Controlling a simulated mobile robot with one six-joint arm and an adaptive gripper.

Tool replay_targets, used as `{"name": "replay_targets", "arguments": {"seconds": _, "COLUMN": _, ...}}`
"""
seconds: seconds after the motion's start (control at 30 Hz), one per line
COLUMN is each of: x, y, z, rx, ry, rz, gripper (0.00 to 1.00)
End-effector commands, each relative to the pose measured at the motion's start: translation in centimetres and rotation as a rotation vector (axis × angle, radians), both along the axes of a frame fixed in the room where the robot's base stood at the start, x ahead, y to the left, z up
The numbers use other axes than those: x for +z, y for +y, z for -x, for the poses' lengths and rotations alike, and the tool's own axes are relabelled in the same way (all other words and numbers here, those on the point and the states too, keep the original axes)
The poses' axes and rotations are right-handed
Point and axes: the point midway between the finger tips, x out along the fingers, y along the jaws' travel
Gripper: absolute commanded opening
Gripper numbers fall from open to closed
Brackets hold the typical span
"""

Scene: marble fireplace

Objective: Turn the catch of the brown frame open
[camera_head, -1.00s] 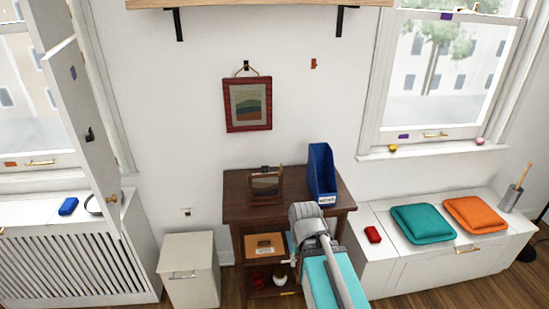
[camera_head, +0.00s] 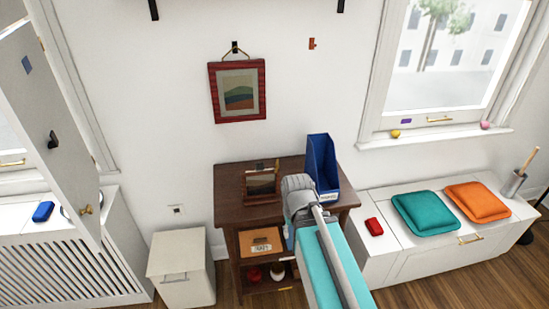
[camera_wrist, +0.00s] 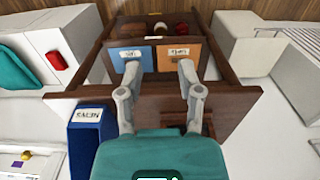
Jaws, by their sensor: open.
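The small brown frame (camera_head: 261,187) stands upright on top of the dark wooden table (camera_head: 229,178), left of the blue file holder. A small dark and yellowish piece shows above its top right edge; I cannot tell whether it is the catch. My gripper (camera_wrist: 156,68) is open and empty in the wrist view, its two fingers apart over the table's edge, with the drawers beyond. In the head view my arm stands in front of the table, just right of the frame, and hides the fingertips. In the wrist view I cannot clearly make out the frame.
The blue file holder (camera_head: 321,168) stands close on the right; its label also shows in the wrist view (camera_wrist: 88,116). A red-framed picture (camera_head: 238,91) hangs above. A white cabinet (camera_head: 181,269) stands left, a white bench (camera_head: 385,262) with cushions right.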

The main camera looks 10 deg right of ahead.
Motion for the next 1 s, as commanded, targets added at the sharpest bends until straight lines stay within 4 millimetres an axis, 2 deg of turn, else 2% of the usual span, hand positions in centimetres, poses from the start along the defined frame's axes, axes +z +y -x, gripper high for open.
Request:
{"name": "replay_targets", "arguments": {"seconds": 0.37, "x": 0.0, "y": 0.0, "z": 0.0, "rx": 0.000, "ry": 0.000, "rz": 0.000, "gripper": 0.47}}
{"name": "replay_targets", "arguments": {"seconds": 0.57, "x": 0.9, "y": 0.0, "z": -1.2, "rx": -0.012, "ry": 0.000, "rz": 0.000, "gripper": 0.47}}
{"name": "replay_targets", "arguments": {"seconds": 0.77, "x": 3.5, "y": 0.0, "z": -4.7, "rx": -0.052, "ry": 0.000, "rz": 0.000, "gripper": 0.47}}
{"name": "replay_targets", "arguments": {"seconds": 1.0, "x": 8.3, "y": -0.5, "z": -11.4, "rx": -0.140, "ry": 0.000, "rz": 0.000, "gripper": 0.47}}
